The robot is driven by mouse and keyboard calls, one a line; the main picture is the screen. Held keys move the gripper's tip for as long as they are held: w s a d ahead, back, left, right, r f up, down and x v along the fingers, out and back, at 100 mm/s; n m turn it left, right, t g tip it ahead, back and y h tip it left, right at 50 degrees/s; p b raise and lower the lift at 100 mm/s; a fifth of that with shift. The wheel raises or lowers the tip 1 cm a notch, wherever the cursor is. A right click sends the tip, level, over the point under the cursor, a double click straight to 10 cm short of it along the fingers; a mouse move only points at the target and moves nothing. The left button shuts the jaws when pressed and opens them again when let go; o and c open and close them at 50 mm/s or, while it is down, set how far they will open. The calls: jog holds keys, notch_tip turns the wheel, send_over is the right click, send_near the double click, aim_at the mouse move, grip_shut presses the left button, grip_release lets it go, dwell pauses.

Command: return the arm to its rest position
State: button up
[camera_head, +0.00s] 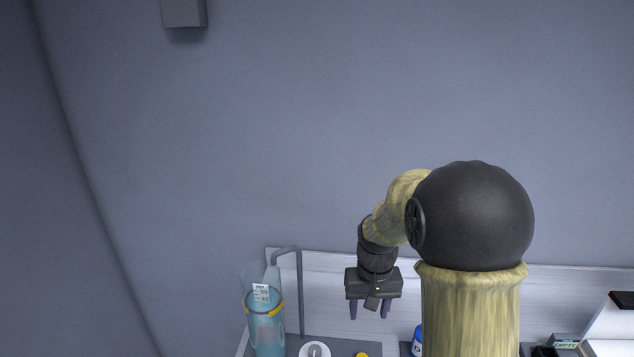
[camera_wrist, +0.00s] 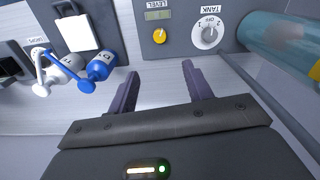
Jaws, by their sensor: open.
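My gripper (camera_head: 369,310) hangs from my raised arm, pointing down over the back of the counter. In the wrist view its two purple fingers (camera_wrist: 161,88) stand wide apart with nothing between them. My arm's large dark joint and pale links fill the right middle of the head view and hide part of the counter.
A clear tank of blue liquid (camera_head: 266,325) stands left of my gripper. A grey panel holds a TANK dial (camera_wrist: 209,34) and a yellow knob (camera_wrist: 159,36). Blue bottle (camera_wrist: 100,66) and white bottle (camera_wrist: 62,66) stand nearby. The wall above is clear except a grey box (camera_head: 184,12).

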jog(key=s+t, duration=0.2)
jog(key=s, duration=1)
jog(key=shift+s+n+t, duration=0.3)
jog(key=shift+s, duration=0.05)
jog(key=shift+c, duration=0.4)
jog(key=shift+c, duration=1.1)
jog(key=shift+s, duration=0.1)
